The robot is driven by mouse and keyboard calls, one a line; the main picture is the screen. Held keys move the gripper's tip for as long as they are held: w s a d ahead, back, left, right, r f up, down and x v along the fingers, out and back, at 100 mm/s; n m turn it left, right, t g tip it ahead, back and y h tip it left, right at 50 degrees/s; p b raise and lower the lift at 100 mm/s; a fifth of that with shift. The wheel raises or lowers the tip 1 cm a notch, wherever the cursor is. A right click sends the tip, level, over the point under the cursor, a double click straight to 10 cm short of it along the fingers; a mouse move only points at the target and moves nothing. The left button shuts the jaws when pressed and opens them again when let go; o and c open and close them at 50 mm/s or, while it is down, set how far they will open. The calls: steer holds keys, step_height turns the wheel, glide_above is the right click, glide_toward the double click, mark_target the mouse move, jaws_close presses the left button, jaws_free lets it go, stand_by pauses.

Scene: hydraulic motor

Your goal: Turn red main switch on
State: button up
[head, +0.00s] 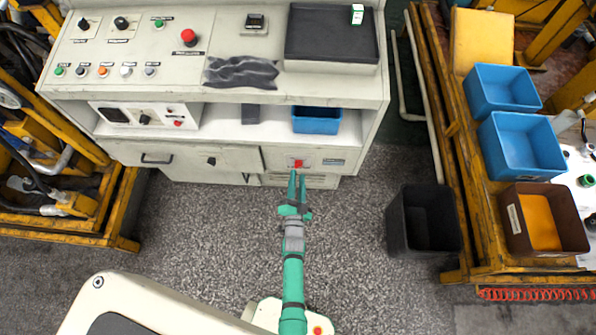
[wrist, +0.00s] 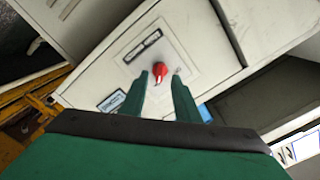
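The red main switch (head: 298,163) is on the lower front panel of the white control cabinet (head: 225,155), right of the drawers. It also shows in the wrist view as a red knob (wrist: 160,72) on a pale plate, with a dark label beside it. My gripper (head: 297,175) is in front of the switch, its green fingers pointing at it. In the wrist view the fingers (wrist: 160,80) are apart, with the knob showing between and just beyond their tips. I cannot tell whether a finger touches the knob. Nothing is held.
A black bin (head: 403,225) stands on the floor to the right. Beyond it is a yellow bench frame (head: 453,200) with blue trays (head: 520,145) and a brown tray (head: 515,235). Yellow-framed machinery (head: 85,215) stands at the left. The grey floor before the cabinet is clear.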

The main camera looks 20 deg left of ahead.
steer(key=v, duration=0.6)
steer(key=shift+s, duration=0.3)
steer(key=s+d+r+n+g+h, duration=0.1)
steer(key=s+d+r+n, duration=0.1)
steer(key=s+d+r, duration=0.5)
steer(key=s+d+r+n+h, duration=0.1)
steer(key=s+d+r+h, duration=0.2)
steer(key=s, duration=0.6)
steer(key=s+d+r+n, duration=0.1)
steer(key=s+r, duration=0.3)
steer(key=r, duration=0.5)
steer(key=s+d+r+n+g+h, duration=0.1)
steer(key=s+d+r+n, duration=0.1)
steer(key=s+r, duration=0.3)
step_height(320, 180, up, 4)
steer(key=shift+d, duration=0.5)
